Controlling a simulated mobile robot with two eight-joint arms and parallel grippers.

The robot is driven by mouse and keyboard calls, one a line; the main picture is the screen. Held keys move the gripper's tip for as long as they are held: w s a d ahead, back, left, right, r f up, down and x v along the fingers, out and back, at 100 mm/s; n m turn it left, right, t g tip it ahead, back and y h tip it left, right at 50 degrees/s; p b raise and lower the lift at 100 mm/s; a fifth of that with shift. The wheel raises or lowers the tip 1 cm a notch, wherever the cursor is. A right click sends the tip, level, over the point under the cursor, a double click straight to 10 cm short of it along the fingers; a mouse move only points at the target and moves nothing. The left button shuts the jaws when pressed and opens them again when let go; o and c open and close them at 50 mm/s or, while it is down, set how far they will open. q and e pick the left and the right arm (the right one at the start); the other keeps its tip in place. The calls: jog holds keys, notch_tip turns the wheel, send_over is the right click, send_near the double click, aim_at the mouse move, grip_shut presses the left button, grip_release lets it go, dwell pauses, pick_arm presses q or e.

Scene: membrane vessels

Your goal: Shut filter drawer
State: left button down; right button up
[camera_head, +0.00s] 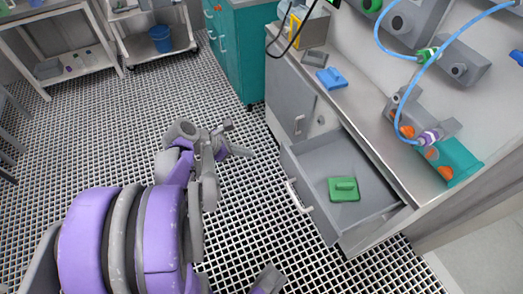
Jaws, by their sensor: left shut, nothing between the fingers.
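The grey filter drawer (370,204) stands pulled out from the bench cabinet, open toward the left. Its pale handle (298,197) is on the front panel. A green block-shaped item with a raised grip (344,189) lies inside on the drawer floor. My left gripper (240,150) is shut and empty over the grid floor, left of the drawer front and apart from the handle. My right gripper is not identifiable in view.
The bench top (355,105) carries a blue item (331,78). Blue hoses and fittings run along the wall panel. A teal cabinet (238,50) stands beyond the bench. The grid floor between my left arm and the drawer is clear.

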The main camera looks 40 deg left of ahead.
aim_at(284, 154)
pick_arm(q)
jog(key=b+x, duration=0.1)
jog(key=x, duration=0.2)
jog(key=w+r+x, duration=0.1)
jog(key=x, duration=0.3)
jog(key=b+x, duration=0.1)
jog(key=x, duration=0.3)
jog(key=shift+w+d+b, duration=0.35)
jog(key=shift+d, duration=0.1)
jog(key=shift+w+d+r, duration=0.1)
jog(key=shift+w+d, duration=0.05)
jog(key=shift+w, duration=0.25)
jog(key=shift+w, duration=0.1)
jog(key=w+d, duration=0.2)
jog(key=w, duration=0.4)
jog(key=w+d+b, duration=0.1)
jog(key=w+d, duration=0.2)
jog(key=w, duration=0.3)
jog(key=w+d+b, duration=0.1)
jog(key=w+d, duration=0.2)
jog(key=w, duration=0.3)
jog(key=shift+w, duration=0.4)
jog(key=shift+w+d, duration=0.15)
jog(key=shift+w, duration=0.45)
jog(key=shift+r, duration=0.1)
